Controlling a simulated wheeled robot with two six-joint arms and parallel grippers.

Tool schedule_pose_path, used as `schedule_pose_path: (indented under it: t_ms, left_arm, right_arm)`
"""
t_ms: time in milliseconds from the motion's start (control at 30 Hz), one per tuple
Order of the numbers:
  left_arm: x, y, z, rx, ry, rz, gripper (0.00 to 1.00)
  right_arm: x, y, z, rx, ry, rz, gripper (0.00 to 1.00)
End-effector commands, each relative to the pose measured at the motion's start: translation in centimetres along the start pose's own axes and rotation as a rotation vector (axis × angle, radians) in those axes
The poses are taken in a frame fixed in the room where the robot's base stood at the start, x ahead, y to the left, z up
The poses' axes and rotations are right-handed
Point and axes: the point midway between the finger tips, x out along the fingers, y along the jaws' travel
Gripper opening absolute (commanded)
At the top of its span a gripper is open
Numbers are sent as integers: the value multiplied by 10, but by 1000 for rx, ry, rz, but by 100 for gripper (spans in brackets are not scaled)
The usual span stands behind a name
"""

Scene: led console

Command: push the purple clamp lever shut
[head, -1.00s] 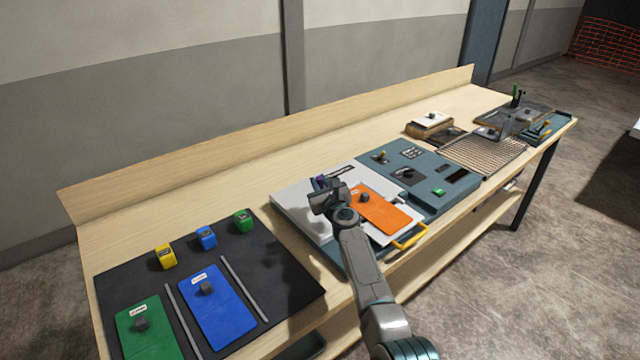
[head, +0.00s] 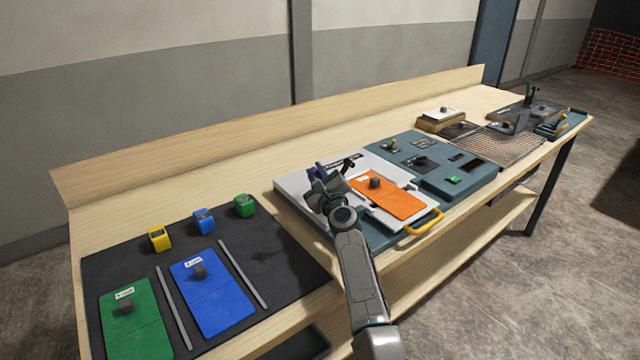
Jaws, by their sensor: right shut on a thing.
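The purple clamp lever (head: 312,172) shows as a small purple patch at the back left of the white fixture plate (head: 292,186). My right gripper (head: 326,182) is over the left part of that plate, right at the lever, and hides most of it. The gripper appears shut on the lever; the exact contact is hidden. An orange card (head: 394,199) with a dark knob lies on the fixture, to the right of the gripper. My left gripper is not in view.
A yellow handle (head: 424,222) sticks out at the fixture's front. A grey-blue console (head: 470,186) stands to the right. On the left, a black mat (head: 215,254) bears green and blue cards and several small coloured blocks. The bench behind the fixture is clear.

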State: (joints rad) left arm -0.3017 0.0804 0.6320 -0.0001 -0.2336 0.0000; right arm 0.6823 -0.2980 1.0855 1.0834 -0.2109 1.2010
Motion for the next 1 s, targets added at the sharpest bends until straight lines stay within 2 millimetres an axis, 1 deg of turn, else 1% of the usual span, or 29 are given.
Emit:
schedule_pose_path:
  t_ms: [33,200,367,767,800,1000]
  left_arm:
    - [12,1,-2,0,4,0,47]
    - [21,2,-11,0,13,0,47]
    - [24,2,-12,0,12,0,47]
    - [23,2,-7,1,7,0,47]
    - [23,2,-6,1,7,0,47]
    - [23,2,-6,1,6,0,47]
  right_arm:
    - [-2,6,-5,-19,-7,-1,0]
    - [-3,9,-4,-72,-24,-2,0]
    - [-3,9,-2,-93,-31,-3,0]
    - [-3,8,-1,-98,-31,-3,0]
    - [-3,8,-1,-98,-31,-3,26]
    - [-3,8,-1,-98,-32,-4,26]
